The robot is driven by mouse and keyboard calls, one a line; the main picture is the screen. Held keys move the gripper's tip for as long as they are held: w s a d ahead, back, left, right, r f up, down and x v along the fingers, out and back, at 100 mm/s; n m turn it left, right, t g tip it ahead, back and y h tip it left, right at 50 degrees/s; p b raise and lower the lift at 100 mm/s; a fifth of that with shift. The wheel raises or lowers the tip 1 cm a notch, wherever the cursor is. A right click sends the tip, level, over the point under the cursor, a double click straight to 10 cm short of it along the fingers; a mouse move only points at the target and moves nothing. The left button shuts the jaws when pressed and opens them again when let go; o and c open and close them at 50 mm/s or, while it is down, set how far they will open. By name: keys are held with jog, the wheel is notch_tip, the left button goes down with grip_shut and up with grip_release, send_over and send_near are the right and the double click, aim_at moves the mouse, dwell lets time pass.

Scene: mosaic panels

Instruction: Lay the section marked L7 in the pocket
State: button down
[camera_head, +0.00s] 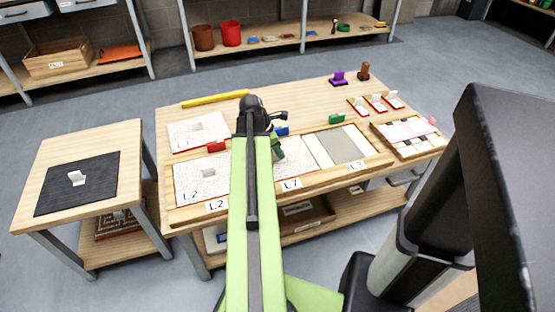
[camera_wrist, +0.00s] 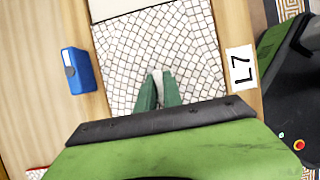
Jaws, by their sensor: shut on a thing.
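The mosaic section by the L7 label, white with fine dark lines, shows in the wrist view (camera_wrist: 190,50) and partly right of my arm in the head view (camera_head: 297,161). Its sides run close along the wooden frame edges. I cannot tell whether it rests fully on the pocket floor. The L7 label (camera_wrist: 241,69) is on the frame beside it and also shows in the head view (camera_head: 291,184). My gripper (camera_wrist: 159,86) is over the section, its green fingers shut on a small pale grip that stands on it. My arm hides part of the section in the head view.
Left of my arm a mosaic section marked L2 (camera_head: 202,186) lies in the frame. A grey pocket (camera_head: 345,146) is at right, by the L3 label (camera_head: 355,165). A blue block (camera_wrist: 77,71) stands behind the frame. A side table (camera_head: 117,145) holds a dark mat with a pale piece.

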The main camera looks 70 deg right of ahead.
jog(key=shift+r, duration=0.1)
jog(key=shift+f, duration=0.25)
jog(key=c, duration=1.5)
grip_release()
jog(key=shift+r, duration=0.1)
jog(key=shift+r, duration=0.1)
jog(key=shift+r+p, duration=0.2)
jog(key=shift+p, duration=0.1)
jog(key=p+v, duration=1)
jog(key=v, duration=0.1)
jog(key=shift+w+a+r+p, duration=0.2)
jog(key=shift+r+p, duration=0.1)
jog(key=shift+p, duration=0.1)
